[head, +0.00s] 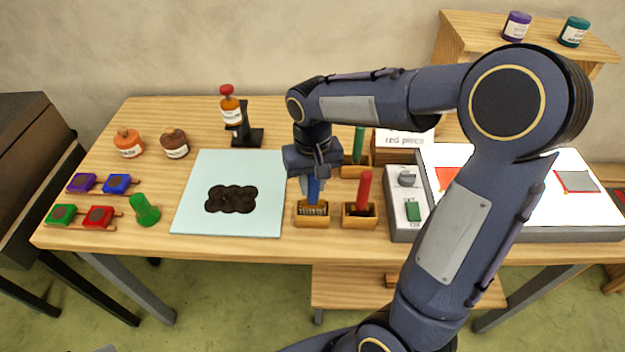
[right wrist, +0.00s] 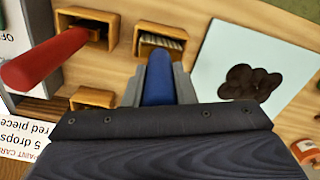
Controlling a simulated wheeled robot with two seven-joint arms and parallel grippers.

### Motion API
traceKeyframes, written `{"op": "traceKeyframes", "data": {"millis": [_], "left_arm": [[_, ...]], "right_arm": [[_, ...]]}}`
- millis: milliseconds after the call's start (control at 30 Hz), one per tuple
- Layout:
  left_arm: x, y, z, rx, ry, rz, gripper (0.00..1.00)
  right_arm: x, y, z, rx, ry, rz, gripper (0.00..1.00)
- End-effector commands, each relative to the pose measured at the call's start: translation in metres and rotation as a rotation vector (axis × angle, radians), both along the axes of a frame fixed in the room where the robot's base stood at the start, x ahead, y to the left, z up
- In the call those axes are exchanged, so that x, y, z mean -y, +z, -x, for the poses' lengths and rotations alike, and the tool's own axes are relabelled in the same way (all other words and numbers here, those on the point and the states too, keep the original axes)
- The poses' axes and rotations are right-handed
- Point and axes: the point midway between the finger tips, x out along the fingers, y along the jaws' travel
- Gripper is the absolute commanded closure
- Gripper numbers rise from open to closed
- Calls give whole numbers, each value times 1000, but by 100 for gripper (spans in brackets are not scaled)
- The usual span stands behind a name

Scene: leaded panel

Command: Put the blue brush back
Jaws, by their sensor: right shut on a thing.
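The blue brush (head: 313,191) is upright, its handle between the fingers of my right gripper (head: 314,178). Its lower end is at a small wooden holder (head: 312,221) with bristles showing at the opening; I cannot tell how deep it sits. In the right wrist view the blue handle (right wrist: 158,80) is clasped between both fingers, and the holder (right wrist: 160,38) lies just beyond it. My left gripper is not in view.
A red brush (head: 364,190) stands in the holder to the right, a green brush (head: 358,145) behind. A pale sheet with a dark blob (head: 231,199) lies left. A switch box (head: 407,207) and light panel stand right.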

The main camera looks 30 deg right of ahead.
Motion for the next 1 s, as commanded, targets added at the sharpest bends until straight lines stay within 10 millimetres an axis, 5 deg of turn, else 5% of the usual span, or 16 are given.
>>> {"op": "traceKeyframes", "data": {"millis": [967,1000], "left_arm": [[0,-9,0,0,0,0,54],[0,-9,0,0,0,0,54]], "right_arm": [[0,-12,0,0,0,0,100],[0,-12,0,0,0,0,74]]}}
